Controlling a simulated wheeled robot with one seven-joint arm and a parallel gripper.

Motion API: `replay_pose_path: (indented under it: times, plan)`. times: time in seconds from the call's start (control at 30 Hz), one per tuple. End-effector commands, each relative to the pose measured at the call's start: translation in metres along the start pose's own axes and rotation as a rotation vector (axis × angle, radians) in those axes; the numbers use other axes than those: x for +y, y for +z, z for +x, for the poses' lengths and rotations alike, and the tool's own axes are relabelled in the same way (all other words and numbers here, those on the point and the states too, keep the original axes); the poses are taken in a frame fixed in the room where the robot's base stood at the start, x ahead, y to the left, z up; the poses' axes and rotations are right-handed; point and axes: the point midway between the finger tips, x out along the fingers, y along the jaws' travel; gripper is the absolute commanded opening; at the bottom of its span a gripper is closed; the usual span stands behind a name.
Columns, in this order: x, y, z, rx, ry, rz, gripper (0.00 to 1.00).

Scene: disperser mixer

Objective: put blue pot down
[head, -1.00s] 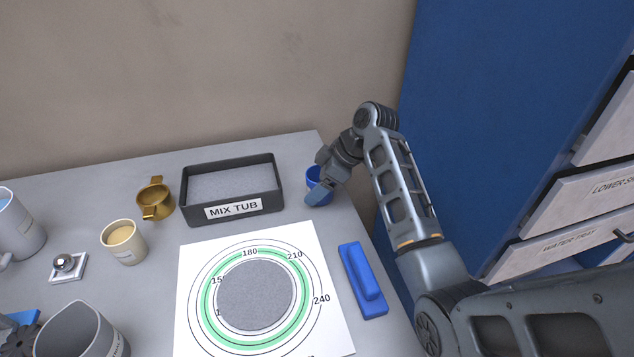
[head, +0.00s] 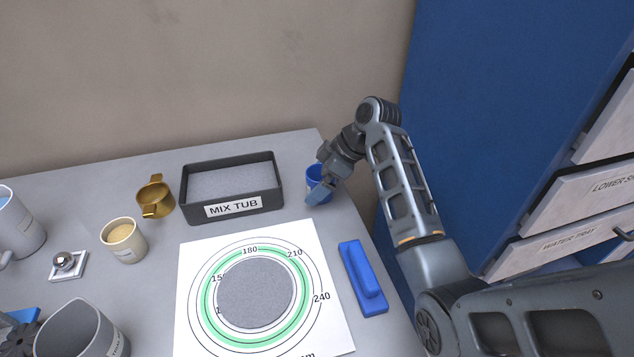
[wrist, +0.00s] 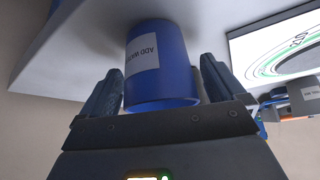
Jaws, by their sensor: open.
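The blue pot (head: 313,178) stands on the grey table at its far right corner, right of the mix tub. In the wrist view the blue pot (wrist: 160,75) has a white label, partly readable as "ADD WATER", and its base appears to rest on the table. My gripper (head: 322,192) is at the pot, partly covering it in the head view. In the wrist view my gripper (wrist: 160,88) is open, with one finger on each side of the pot and a visible gap at both sides.
The black mix tub (head: 232,207) is left of the pot. A white ring sheet (head: 190,330) with a grey disc and a blue block (head: 362,278) lie nearer. A brass cup (head: 155,197) and a cream cup (head: 124,241) stand at left. A blue cabinet wall is at right.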

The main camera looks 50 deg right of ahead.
Motion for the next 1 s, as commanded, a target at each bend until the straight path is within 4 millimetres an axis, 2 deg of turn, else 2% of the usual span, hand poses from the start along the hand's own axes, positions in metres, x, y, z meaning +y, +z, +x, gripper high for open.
replay_pose_path:
  times: [0.53, 0.7, 1.0]
  plan:
    - [0.001, -0.001, -0.103, 0.001, 0.003, 0.001, 0.96]
    - [0.0, 0.0, -0.113, 0.0, 0.001, 0.0, 0.96]
    - [0.0, 0.0, -0.113, 0.0, 0.001, 0.0, 0.96]
